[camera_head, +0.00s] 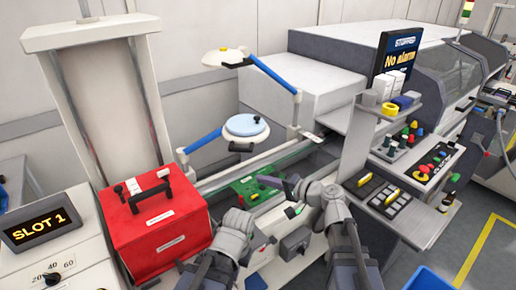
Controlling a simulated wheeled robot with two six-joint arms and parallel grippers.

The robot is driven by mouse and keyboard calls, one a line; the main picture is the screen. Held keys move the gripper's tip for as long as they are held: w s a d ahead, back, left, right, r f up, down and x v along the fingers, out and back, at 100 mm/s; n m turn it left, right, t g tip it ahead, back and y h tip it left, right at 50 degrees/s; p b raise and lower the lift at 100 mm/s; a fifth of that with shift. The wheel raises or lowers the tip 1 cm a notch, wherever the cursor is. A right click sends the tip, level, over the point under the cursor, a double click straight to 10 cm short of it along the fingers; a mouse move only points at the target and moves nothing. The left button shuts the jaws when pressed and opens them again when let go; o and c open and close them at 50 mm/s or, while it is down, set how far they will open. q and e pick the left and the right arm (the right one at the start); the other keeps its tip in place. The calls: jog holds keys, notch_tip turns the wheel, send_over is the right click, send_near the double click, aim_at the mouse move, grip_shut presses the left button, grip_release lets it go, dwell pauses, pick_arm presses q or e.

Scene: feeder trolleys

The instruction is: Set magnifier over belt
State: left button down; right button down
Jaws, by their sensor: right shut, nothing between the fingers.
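The magnifier (246,126) is a round, pale blue disc with a light rim, at the left end of a jointed arm (270,74) with blue sections. It hangs beside and behind the belt (294,160), to its left in the picture. A green circuit board (244,186) lies on the belt, partly hidden by my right gripper. My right gripper (292,187) is shut and empty, low over the near side of the belt, apart from the magnifier. My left gripper (243,212) is near the belt's front edge; its fingers are hard to make out.
A red case (167,232) with a black handle stands left of my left gripper. A "SLOT 1" display (40,222) is farther left. At right are a control panel (424,160), a tray of parts (380,192) and a "No alarm" screen (399,52).

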jog(key=w+d+r+m+t, duration=0.3)
jog(key=d+r+t, duration=0.1)
jog(key=d+r, duration=0.1)
jog(key=x, duration=1)
jog(key=shift+w+f, duration=0.1)
jog(key=shift+f, duration=0.1)
jog(key=s+a, duration=0.1)
jog(key=s, duration=0.1)
jog(key=s+a, duration=0.1)
jog(key=s, duration=0.1)
jog(key=shift+a, duration=0.2)
jog(key=shift+w, duration=0.15)
